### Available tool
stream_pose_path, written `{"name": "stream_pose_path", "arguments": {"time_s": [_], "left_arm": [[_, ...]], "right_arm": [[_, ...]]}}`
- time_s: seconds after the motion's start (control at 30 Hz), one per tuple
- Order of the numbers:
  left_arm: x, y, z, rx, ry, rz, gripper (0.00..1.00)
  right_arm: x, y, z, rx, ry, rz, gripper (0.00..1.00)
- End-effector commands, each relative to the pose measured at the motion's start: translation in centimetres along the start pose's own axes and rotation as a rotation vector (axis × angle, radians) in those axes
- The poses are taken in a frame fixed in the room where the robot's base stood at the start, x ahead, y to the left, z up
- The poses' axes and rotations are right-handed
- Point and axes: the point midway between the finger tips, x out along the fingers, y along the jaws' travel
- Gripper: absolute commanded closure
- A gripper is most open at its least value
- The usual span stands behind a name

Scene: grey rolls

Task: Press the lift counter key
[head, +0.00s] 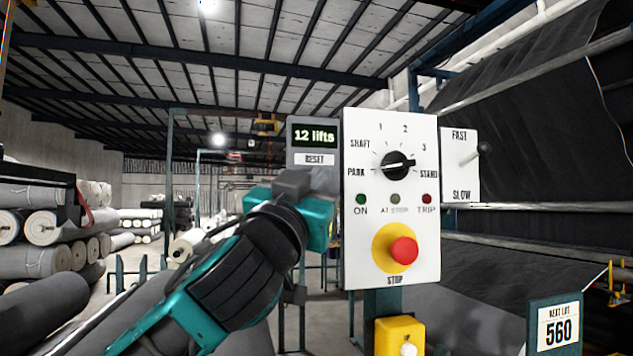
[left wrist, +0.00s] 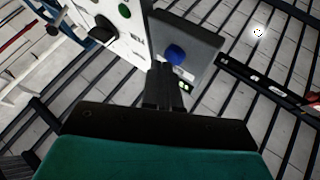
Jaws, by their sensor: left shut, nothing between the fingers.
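In the left wrist view a round blue key (left wrist: 175,53) sits on the grey counter face (left wrist: 205,45). In the head view this key does not show; my left gripper covers the lower part of the counter. My left gripper (head: 294,183) is shut and empty, in front of the counter just below the label. In the left wrist view its fingertips (left wrist: 164,72) are close to the blue key; I cannot tell whether they touch.
The white panel (head: 360,270) beside the counter carries a rotary knob (head: 398,165), lamps and a red stop button (head: 403,251). A fast/slow lever (head: 482,149) stands to its right. Below is a yellow box (head: 400,330). Grey rolls (head: 45,262) are stacked at left.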

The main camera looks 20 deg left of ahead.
Motion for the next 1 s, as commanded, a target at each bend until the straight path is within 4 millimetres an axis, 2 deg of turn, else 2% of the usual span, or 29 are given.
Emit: {"name": "stream_pose_path", "arguments": {"time_s": [1.0], "left_arm": [[0.46,-0.33,0.39,0.000,-0.002,0.000,1.00]], "right_arm": [[0.05,-0.01,0.09,0.000,0.000,0.000,1.00]]}}
